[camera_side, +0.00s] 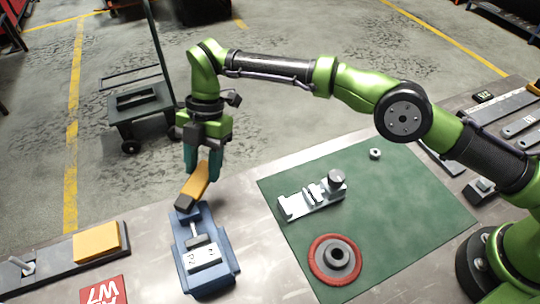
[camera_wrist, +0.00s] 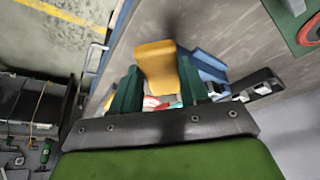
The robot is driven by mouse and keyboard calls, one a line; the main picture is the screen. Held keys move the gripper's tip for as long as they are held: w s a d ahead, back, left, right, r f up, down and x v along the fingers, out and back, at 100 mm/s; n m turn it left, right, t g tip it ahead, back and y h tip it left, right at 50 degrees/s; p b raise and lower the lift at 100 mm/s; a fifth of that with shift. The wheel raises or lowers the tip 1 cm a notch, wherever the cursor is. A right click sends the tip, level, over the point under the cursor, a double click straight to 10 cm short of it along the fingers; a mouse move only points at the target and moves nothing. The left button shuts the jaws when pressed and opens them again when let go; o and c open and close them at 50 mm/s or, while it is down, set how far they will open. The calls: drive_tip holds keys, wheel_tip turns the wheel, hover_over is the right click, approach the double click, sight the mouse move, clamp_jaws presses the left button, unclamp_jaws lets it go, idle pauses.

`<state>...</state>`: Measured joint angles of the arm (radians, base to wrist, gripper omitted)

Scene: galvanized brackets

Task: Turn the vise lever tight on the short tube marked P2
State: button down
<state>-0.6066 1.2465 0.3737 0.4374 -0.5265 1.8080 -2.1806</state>
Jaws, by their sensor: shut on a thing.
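A blue vise (camera_side: 226,268) sits near the table's front left edge. A pale short tube (camera_side: 203,258) lies in it, with small dark marks that look like P2. The vise's orange-yellow lever (camera_side: 199,180) stands tilted at the vise's far end, with a dark lower end. My gripper (camera_side: 203,170) points down above that end and is shut on the lever. In the wrist view the lever (camera_wrist: 157,62) lies between the two green fingers (camera_wrist: 158,88), and part of the blue vise (camera_wrist: 205,66) shows behind the right finger. The lever's joint with the vise is hard to make out.
A dark plate with a yellow block (camera_side: 97,242) lies left of the vise, beside a red card (camera_side: 103,291). On the green mat (camera_side: 410,225) are a metal clamp fixture (camera_side: 313,195), a red-rimmed disc (camera_side: 335,259) and a nut (camera_side: 375,153). A cart (camera_side: 148,112) stands on the floor behind.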

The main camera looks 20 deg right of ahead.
drive_tip(key=shift+w, duration=0.1)
idle(0.5)
drive_tip(key=c, duration=0.6)
unclamp_jaws()
drive_tip(key=shift+o, duration=0.2)
drive_tip(key=shift+d, duration=0.1)
